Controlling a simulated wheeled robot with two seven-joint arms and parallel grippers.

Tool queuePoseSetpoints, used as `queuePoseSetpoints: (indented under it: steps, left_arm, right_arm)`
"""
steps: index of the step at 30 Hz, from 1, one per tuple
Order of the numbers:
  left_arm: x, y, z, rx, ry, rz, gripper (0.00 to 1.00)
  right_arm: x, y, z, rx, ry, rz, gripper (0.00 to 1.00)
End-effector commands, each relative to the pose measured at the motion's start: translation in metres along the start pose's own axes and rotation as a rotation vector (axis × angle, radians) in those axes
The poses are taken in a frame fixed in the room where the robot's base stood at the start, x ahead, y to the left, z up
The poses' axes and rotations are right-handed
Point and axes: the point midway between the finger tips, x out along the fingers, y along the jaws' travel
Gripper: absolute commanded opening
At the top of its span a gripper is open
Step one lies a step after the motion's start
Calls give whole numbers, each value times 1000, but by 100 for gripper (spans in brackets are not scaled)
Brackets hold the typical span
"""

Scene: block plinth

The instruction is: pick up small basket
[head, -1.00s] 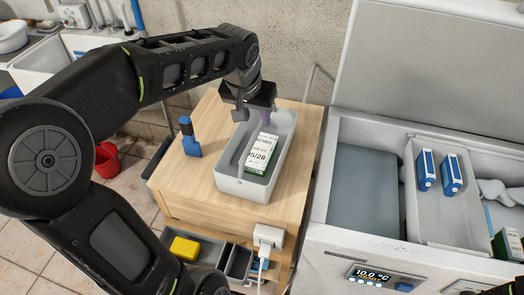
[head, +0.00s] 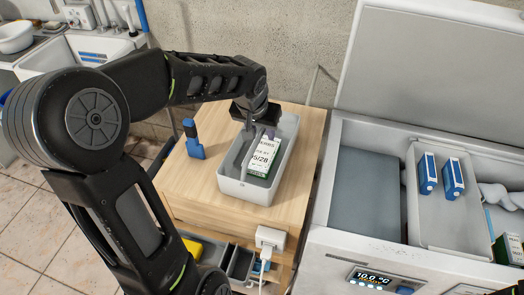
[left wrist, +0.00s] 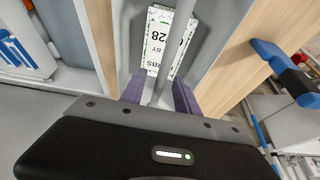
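The small basket (head: 243,190) is a light grey, open-topped bin on a wooden cabinet top. A white and green carton (head: 265,158) with printed text lies in it; the carton also shows in the left wrist view (left wrist: 165,45). My left gripper (head: 258,128) is at the basket's far end, low over its rim. In the left wrist view its purple fingers (left wrist: 158,95) stand apart, with a grey strip of the basket between them. Whether they touch it, I cannot tell. My right gripper is not in view.
A blue and black tool (head: 192,140) stands on the cabinet top (head: 205,185) left of the basket. An open chest freezer (head: 350,245) stands at the right, with blue cartons in a tray (head: 445,225). A white socket box (head: 270,238) is on the cabinet's front.

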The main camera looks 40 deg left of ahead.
Motion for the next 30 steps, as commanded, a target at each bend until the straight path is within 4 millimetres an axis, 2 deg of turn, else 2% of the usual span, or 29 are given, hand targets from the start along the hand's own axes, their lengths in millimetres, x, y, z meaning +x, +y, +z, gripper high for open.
queuePoseSetpoints:
  steps: [4,21,30]
  left_arm:
    - [9,0,0,1,1,0,38]
    - [9,0,0,0,1,0,37]
    - [9,0,0,0,1,0,12]
  right_arm:
    - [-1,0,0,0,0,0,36]
    - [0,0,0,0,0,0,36]
    - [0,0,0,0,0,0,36]
